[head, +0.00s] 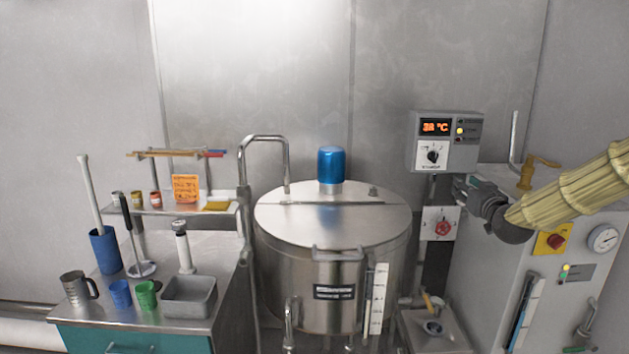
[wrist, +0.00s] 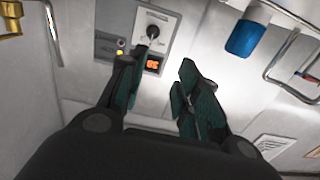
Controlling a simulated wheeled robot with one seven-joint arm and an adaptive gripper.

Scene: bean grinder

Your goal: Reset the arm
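My arm comes in from the right in the head view, in a ribbed yellow sleeve. My gripper (head: 476,192) is at its end, in front of the grey cabinet's upper left and below the temperature control box (head: 446,141). In the wrist view my gripper (wrist: 158,85) is open, its two dark green-padded fingers apart with nothing between them. The control box's dial panel (wrist: 149,35) shows beyond the fingers, and the lit orange display (wrist: 153,64) sits near the left finger. The gripper appears apart from the box.
A steel tank (head: 330,270) with a blue-capped lid fitting (head: 331,165) stands in the middle. The grey cabinet (head: 480,265) with a brass handle (head: 540,163), red button (head: 556,241) and gauge (head: 603,238) is under my arm. A bench (head: 215,250) with cups and tools is left.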

